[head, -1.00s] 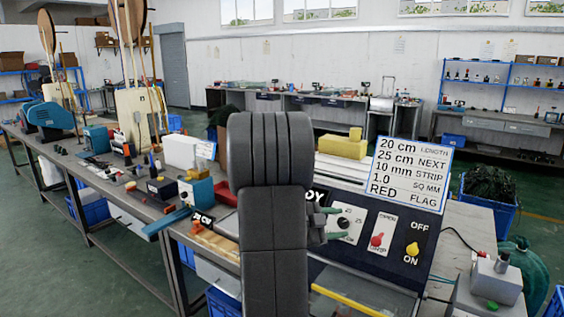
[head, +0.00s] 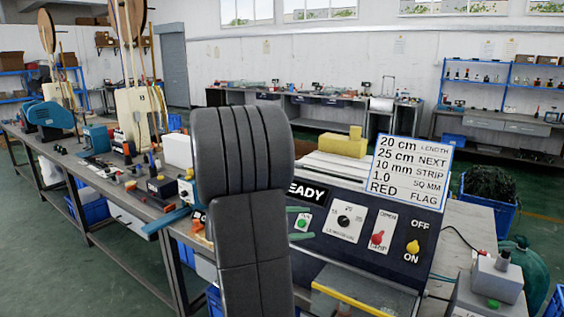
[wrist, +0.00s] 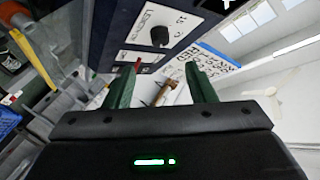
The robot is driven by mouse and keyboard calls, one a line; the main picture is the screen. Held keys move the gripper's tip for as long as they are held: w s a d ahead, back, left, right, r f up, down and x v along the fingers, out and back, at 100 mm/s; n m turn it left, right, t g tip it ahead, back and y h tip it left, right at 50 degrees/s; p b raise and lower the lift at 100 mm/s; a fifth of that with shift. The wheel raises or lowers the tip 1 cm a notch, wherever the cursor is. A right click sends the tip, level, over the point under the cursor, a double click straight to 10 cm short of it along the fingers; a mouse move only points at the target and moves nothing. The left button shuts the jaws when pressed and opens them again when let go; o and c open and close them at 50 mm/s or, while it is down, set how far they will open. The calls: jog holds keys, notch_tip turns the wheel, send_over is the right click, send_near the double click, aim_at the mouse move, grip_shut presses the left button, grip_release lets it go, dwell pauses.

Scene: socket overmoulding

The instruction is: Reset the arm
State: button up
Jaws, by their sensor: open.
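My gripper shows in the wrist view (wrist: 163,90) as two green fingers spread apart with nothing held between them. In the head view the green fingertips (head: 299,222) stick out from behind my dark grey arm, in front of the control panel (head: 335,250). My arm hides the panel's left part. In the wrist view the black dial (wrist: 160,36) lies beyond the fingers.
A sign with lengths (head: 408,173) stands on the machine behind the panel. A yellow block (head: 345,145) sits on top. A long workbench (head: 140,205) with tools runs along the left. A grey box with a green button (head: 495,280) stands at the right.

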aim_at(339, 223)
jog(key=x, duration=1)
jog(key=shift+w+d+f+p, duration=0.1)
jog(key=shift+d+p, duration=0.3)
jog(key=shift+f+n+t+b, duration=0.4)
jog(key=shift+n+b, duration=0.2)
jog(key=shift+b, duration=0.15)
jog(key=shift+s+n+t+b, duration=0.25)
jog(key=shift+n+t+b, duration=0.6)
jog(key=shift+n, duration=0.35)
jog(key=n+t+b, duration=0.1)
jog(key=n+t+y, duration=0.1)
jog(key=n, duration=0.1)
jog(key=shift+s+d+n+t+b, duration=0.1)
jog(key=shift+n+t+b, duration=0.15)
jog(key=shift+n+b, duration=0.1)
jog(key=n+t+y+b, duration=0.1)
jog(key=n, duration=0.2)
jog(key=n+t+y+b, duration=0.1)
jog(key=n+t+y, duration=0.1)
jog(key=n+t+y+b, duration=0.1)
jog(key=n, duration=0.2)
jog(key=shift+s+d+r+n+t+y+b, duration=0.1)
jog(key=shift+s+d+n+t+y+b, duration=0.2)
jog(key=shift+d+n, duration=0.1)
jog(key=v, duration=0.7)
jog(key=shift+w+r, duration=0.1)
jog(key=shift+r, duration=0.1)
